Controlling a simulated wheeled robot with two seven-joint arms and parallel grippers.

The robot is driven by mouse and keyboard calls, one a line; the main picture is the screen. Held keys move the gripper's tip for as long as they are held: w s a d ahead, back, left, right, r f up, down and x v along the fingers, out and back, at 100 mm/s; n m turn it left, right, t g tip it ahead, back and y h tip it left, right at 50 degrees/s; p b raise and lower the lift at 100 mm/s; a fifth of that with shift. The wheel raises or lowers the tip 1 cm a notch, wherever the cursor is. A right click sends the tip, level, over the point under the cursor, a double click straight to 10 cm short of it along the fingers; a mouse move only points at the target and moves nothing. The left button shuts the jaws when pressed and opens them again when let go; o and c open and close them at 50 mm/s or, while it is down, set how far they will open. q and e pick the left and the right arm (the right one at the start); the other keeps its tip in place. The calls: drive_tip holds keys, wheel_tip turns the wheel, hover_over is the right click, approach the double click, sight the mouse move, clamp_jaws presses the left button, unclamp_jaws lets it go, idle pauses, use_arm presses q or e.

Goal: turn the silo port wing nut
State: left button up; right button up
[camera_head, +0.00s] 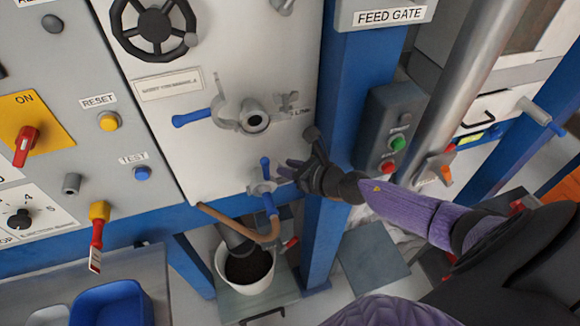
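A small grey wing-shaped nut (288,102) sits on the pale panel, just right of a round metal port clamp (254,121) with a blue lever (192,117). I take this as the silo port wing nut; the small label beside it is only partly readable. My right gripper (299,152) is below the nut, apart from it in the picture. Its dark fingers look spread and nothing shows between them. It is close to the right side of a small valve with blue handles (265,187). My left gripper is not in view.
A black handwheel (154,29) is above left of the clamp. A blue post (341,120) and a grey button box (390,130) stand to the right. A brown pipe (235,225) and a white bucket (248,281) are below. A blue bin (112,303) is at bottom left.

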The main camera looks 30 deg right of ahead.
drive_tip(key=shift+c, duration=1.2)
clamp_jaws()
drive_tip(key=shift+r, duration=0.1)
